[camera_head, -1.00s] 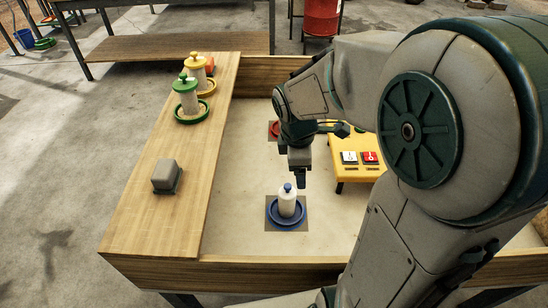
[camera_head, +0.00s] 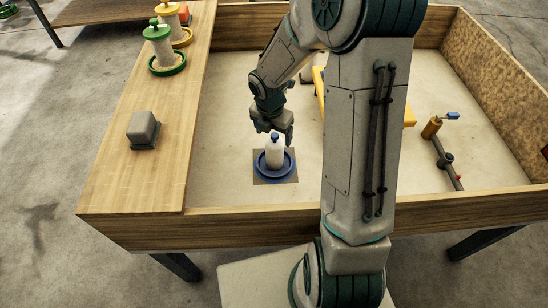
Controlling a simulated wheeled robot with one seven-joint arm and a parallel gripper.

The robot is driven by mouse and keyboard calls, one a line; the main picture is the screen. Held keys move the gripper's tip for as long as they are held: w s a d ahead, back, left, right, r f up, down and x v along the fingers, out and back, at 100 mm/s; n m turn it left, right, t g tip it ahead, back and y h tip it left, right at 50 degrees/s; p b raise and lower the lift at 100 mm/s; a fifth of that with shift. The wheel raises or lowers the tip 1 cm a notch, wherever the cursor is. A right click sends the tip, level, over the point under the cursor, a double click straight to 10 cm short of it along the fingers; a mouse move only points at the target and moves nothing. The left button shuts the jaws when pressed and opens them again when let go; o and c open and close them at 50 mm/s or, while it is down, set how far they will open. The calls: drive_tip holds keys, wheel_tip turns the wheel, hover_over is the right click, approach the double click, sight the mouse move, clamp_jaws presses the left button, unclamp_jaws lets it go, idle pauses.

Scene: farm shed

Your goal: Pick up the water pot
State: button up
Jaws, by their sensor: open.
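The water pot (camera_head: 274,154) is a white bottle standing upright on a round blue base dish. It sits on a brown square mat (camera_head: 288,177) inside the wooden tray table. My gripper (camera_head: 273,131) is at the top of the white bottle, pointing down. Its jaws are open. The pot's blue cap is hidden by the gripper, and I cannot tell whether the fingers touch it.
A wide wooden ledge (camera_head: 115,180) runs along the left, bearing a grey box (camera_head: 143,128), a green feeder (camera_head: 162,50) and a yellow feeder (camera_head: 172,22). A yellow stand is partly hidden behind my arm. A pipe with a blue-handled valve (camera_head: 438,125) lies at the right.

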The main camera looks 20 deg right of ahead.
sight(275, 141)
drive_tip(key=f, duration=0.2)
drive_tip(key=f+b, duration=0.1)
drive_tip(key=f, duration=0.1)
drive_tip(key=w+f, duration=0.1)
drive_tip(key=f, duration=0.1)
drive_tip(key=shift+d+f+b, duration=0.2)
drive_tip(key=shift+d+b, duration=0.1)
drive_tip(key=shift+d, duration=0.05)
drive_tip(key=shift+r, duration=0.1)
drive_tip(key=shift+c, duration=0.3)
drive_tip(key=shift+r, duration=0.1)
clamp_jaws()
